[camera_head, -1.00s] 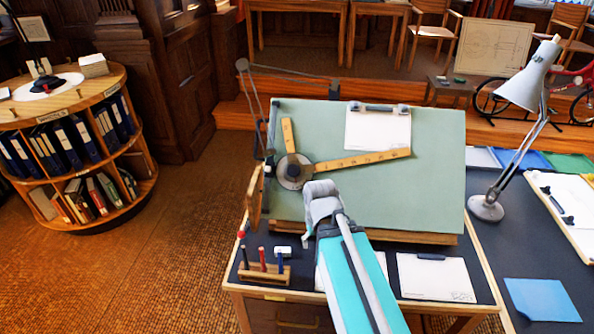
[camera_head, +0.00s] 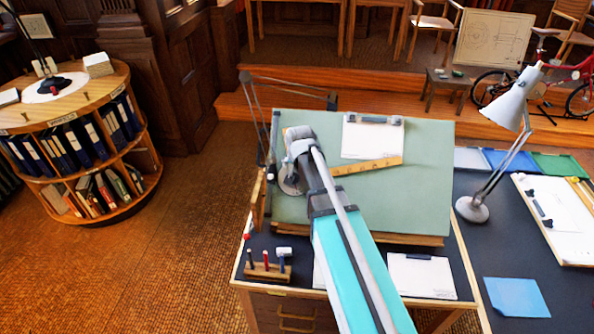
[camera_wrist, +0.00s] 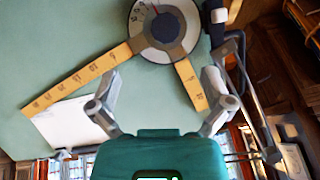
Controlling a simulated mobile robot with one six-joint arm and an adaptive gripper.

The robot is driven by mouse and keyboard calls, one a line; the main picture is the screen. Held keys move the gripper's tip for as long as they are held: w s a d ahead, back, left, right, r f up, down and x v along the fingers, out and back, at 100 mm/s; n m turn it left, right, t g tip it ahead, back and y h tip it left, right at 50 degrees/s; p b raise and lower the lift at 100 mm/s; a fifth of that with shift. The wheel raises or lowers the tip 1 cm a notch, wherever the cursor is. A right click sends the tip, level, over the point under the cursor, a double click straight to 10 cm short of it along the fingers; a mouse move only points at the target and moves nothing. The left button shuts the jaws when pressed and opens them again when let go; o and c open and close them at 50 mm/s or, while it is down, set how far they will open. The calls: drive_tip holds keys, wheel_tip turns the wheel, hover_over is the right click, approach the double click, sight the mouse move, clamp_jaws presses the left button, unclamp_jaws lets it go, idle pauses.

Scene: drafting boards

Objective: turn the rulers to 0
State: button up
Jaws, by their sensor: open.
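The green drafting board (camera_head: 425,150) carries a drafting head (camera_head: 291,181) at its left side, partly behind my arm. The long wooden ruler (camera_head: 368,165) runs right from it, tilted slightly up. The long ruler (camera_wrist: 75,80) reaches lower left there, and the short ruler (camera_wrist: 190,86) points down. My gripper (camera_wrist: 160,92) is open, its fingers apart, the right one near the short ruler's end. Contact cannot be told.
A white sheet with a clip (camera_head: 373,137) lies high on the board. A jointed arm (camera_head: 258,110) stands along the board's left edge. A pen stand (camera_head: 264,272) is at front left, and a desk lamp (camera_head: 473,209) stands to the right.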

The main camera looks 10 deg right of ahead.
sight(295, 178)
drive_tip(key=shift+w+r, duration=0.45)
drive_tip(key=shift+w, duration=0.15)
drive_tip(key=shift+f, duration=0.15)
drive_tip(key=b+x, duration=1.2)
drive_tip(key=x, duration=0.1)
drive_tip(key=shift+w+f, duration=0.15)
drive_tip(key=shift+w, duration=0.15)
idle(0.3)
drive_tip(key=c, duration=1.3)
drive_tip(key=shift+d+m+t+y+b, duration=0.1)
drive_tip(key=shift+m+t+y+b, duration=0.35)
drive_tip(key=shift+m, duration=1.05)
